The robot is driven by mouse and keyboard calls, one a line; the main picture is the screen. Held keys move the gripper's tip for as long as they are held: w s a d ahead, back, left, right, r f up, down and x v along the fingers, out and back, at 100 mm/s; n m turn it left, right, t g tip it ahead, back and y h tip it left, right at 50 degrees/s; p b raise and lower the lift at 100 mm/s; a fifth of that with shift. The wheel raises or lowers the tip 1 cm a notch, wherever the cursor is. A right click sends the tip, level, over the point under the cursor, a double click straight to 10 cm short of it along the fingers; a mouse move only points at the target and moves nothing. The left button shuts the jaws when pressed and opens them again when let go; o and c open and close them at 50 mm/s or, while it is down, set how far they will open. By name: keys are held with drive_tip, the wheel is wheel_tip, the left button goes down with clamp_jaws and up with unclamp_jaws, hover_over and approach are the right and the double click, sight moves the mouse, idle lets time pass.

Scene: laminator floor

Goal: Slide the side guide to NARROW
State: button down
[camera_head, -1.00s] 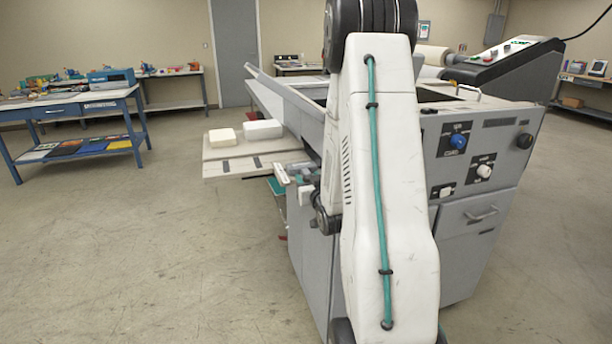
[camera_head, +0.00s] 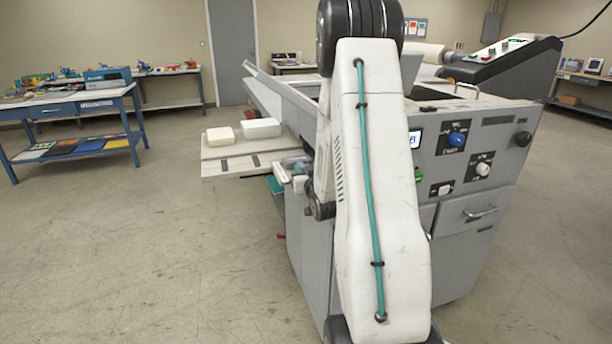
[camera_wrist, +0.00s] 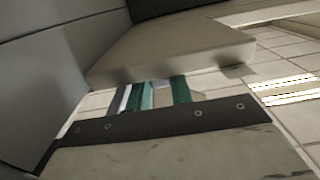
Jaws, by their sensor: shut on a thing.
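A pale feed table (camera_head: 228,169) juts from the left side of the grey laminator (camera_head: 465,215). My gripper (camera_head: 287,173) is at the table's near right edge, beside the machine body, and partly hidden by my arm. It is shut on a small part there, which looks like the side guide; its shape and any NARROW mark are too small to read. In the wrist view, a pale plate with a dark screwed strip (camera_wrist: 160,122) fills the bottom. Teal and white strips (camera_wrist: 150,95) lie beyond it, below a pale slab (camera_wrist: 175,45).
Two white blocks (camera_head: 261,128) sit on the feed table. Blue and white knobs (camera_head: 458,139) are on the laminator's front panel. A blue workbench (camera_head: 75,108) stands at the left. The floor (camera_head: 130,240) between is clear.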

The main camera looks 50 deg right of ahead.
drive_tip(key=shift+w+d+r, duration=0.1)
drive_tip(key=shift+w+d, duration=0.05)
drive_tip(key=shift+w, duration=0.05)
drive_tip(key=c, duration=1.2)
unclamp_jaws()
drive_tip(key=shift+w+d, duration=0.1)
drive_tip(key=shift+c, duration=0.2)
drive_tip(key=v, duration=0.8)
drive_tip(key=shift+w, duration=0.1)
